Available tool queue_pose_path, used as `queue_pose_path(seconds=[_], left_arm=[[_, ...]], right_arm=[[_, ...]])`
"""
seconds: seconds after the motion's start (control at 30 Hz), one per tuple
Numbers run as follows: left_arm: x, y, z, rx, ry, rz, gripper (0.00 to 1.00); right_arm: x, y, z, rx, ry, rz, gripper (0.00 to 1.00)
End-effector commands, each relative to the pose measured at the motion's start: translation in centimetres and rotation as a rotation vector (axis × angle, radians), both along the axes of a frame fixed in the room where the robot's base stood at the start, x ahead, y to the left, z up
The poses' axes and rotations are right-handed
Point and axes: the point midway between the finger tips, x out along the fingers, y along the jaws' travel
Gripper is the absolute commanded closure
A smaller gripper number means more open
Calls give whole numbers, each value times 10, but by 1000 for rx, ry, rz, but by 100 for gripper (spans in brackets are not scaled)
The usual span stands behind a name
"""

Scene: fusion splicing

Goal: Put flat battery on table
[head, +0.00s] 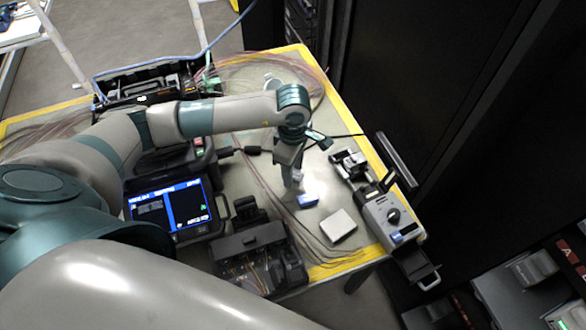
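My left gripper (291,184) points down over the right part of the table (318,178). Its fingers are small and partly merge with the wrist, so I cannot tell whether they are open or shut. A small blue-and-white block (308,201) is on the table just below and right of the fingertips. A flat whitish block (338,226) lies nearer the table's front edge, apart from the gripper. I cannot tell which of these blocks is the flat battery. My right gripper is not in view.
A splicer with a lit blue screen (174,207) stands left of the gripper. A dark open tool unit (250,252) is in front. A grey device (389,218) stands at the right edge. Loose thin cables (262,190) cross the table. Dark racks (440,90) stand right.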

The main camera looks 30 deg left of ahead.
Motion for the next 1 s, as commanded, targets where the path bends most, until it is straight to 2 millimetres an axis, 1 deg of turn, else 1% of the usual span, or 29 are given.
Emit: queue_pose_path(seconds=[0.27, 0.43, 0.47, 0.57, 0.7, 0.73, 0.77, 0.8, 0.83, 1.0], left_arm=[[0, 0, 1, 0, 0, 0, 58], [0, 0, 5, 0, 0, 0, 58], [1, 0, 5, -1, -2, 0, 58], [1, 0, 15, 0, -3, -1, 58], [2, 0, 35, -1, -4, -1, 58], [2, 0, 41, -1, -6, -1, 58], [2, 0, 46, -1, -5, -2, 58], [1, 0, 53, -1, -6, -1, 58], [2, 0, 58, -1, -5, -1, 58], [1, 0, 85, -2, -5, 0, 58]], right_arm=[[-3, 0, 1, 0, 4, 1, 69], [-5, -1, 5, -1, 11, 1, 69], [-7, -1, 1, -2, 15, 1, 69], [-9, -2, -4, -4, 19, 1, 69], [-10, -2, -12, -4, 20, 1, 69], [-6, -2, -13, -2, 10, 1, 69], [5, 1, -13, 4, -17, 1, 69], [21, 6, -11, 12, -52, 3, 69], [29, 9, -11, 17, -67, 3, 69], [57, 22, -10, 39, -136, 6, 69]])
